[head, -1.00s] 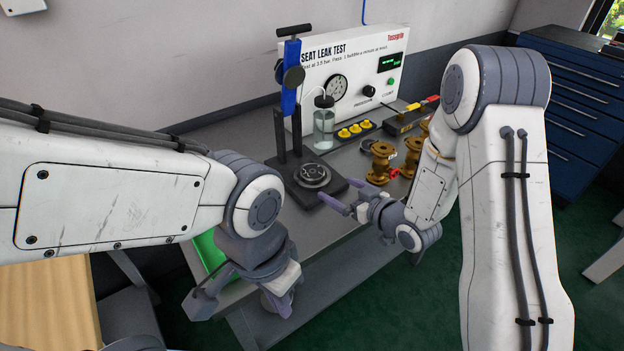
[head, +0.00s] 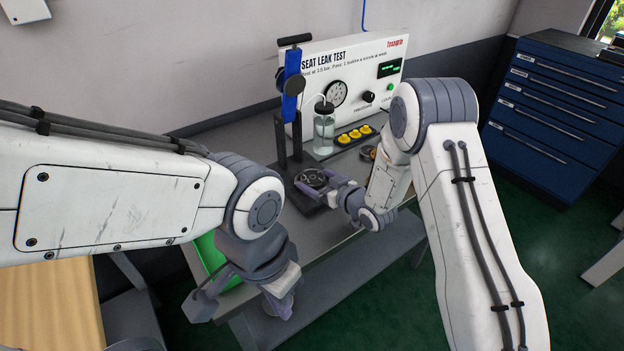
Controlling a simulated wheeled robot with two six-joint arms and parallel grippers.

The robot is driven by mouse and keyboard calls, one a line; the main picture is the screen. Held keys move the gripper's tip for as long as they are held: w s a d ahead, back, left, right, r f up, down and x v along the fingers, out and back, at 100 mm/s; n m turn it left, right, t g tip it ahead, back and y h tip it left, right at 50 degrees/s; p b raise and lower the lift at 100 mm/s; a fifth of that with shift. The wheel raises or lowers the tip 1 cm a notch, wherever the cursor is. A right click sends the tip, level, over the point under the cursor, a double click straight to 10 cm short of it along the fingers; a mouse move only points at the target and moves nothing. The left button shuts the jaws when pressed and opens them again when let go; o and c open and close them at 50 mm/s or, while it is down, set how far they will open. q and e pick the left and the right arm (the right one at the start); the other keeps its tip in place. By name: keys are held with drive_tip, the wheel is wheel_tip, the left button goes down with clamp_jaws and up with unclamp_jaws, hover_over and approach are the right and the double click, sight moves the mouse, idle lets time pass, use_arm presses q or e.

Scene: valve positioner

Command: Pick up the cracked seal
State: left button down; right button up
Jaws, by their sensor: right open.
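A dark round part (head: 314,178) sits on the base of the clamp stand (head: 291,85) at the front of the bench. I cannot make out a seal or a crack on it at this size. My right gripper (head: 326,190) is open, with its purple fingers low at the right and front edge of the round part. I cannot tell whether they touch it. My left gripper (head: 272,300) hangs lower, off the front edge of the bench, and its fingers are mostly hidden by its own wrist.
The seat leak test panel (head: 352,75) stands at the back of the bench. A glass bottle (head: 324,130) and a tray with yellow parts (head: 355,135) are behind the stand. A green tray (head: 213,258) is at left. Blue drawers (head: 560,105) stand at right.

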clamp_jaws()
drive_tip(key=shift+r, duration=0.1)
drive_tip(key=shift+r, duration=0.15)
